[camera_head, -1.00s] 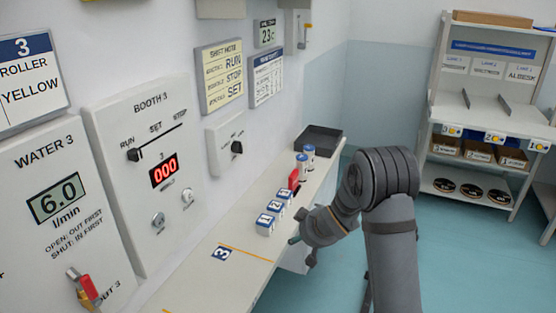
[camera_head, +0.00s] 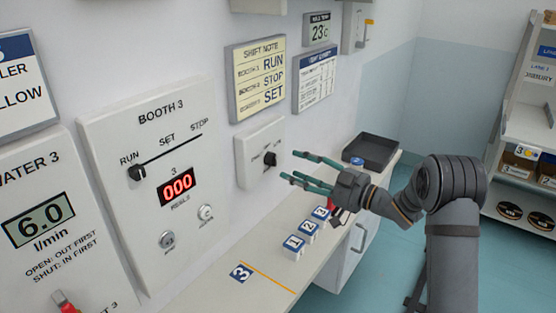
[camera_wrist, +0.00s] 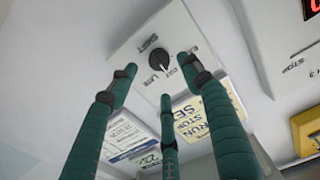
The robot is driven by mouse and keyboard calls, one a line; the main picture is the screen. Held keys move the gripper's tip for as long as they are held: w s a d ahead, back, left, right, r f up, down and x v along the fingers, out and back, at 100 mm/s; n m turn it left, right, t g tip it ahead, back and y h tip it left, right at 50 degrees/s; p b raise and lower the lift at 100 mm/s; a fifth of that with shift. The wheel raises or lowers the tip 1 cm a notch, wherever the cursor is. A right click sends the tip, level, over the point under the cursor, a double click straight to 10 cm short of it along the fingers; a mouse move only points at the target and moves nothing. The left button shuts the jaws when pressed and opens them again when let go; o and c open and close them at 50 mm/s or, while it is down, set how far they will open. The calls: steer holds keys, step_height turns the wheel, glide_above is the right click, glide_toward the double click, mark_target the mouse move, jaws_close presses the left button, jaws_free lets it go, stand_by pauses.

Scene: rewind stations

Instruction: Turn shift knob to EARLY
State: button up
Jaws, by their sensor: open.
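The shift knob (camera_head: 270,160) is a small black knob on a white wall plate (camera_head: 247,170), right of the booth panel. In the wrist view the knob (camera_wrist: 158,61) appears upside down or turned, with SHIFT lettering beside it and a pale mark on its lower right edge. Which word the mark points to I cannot tell. My gripper (camera_head: 293,168) has its green fingers spread, reaching left toward the knob, apart from it and empty. In the wrist view the fingertips of my gripper (camera_wrist: 159,80) frame the knob from below and both sides.
The Booth 3 panel (camera_head: 155,210) with its slider and red 000 display is on the left. Above are a yellow shift note (camera_head: 258,78) and a white sheet (camera_head: 316,78). Below, the shelf holds numbered blocks (camera_head: 307,231) and a dark tray (camera_head: 371,150).

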mark_target(276, 161)
steer(key=p+x, duration=0.1)
steer(key=x, duration=0.6)
steer(key=shift+w, duration=0.15)
steer(key=shift+c, duration=1.1)
steer(key=c, duration=0.9)
steer(key=shift+c, duration=0.2)
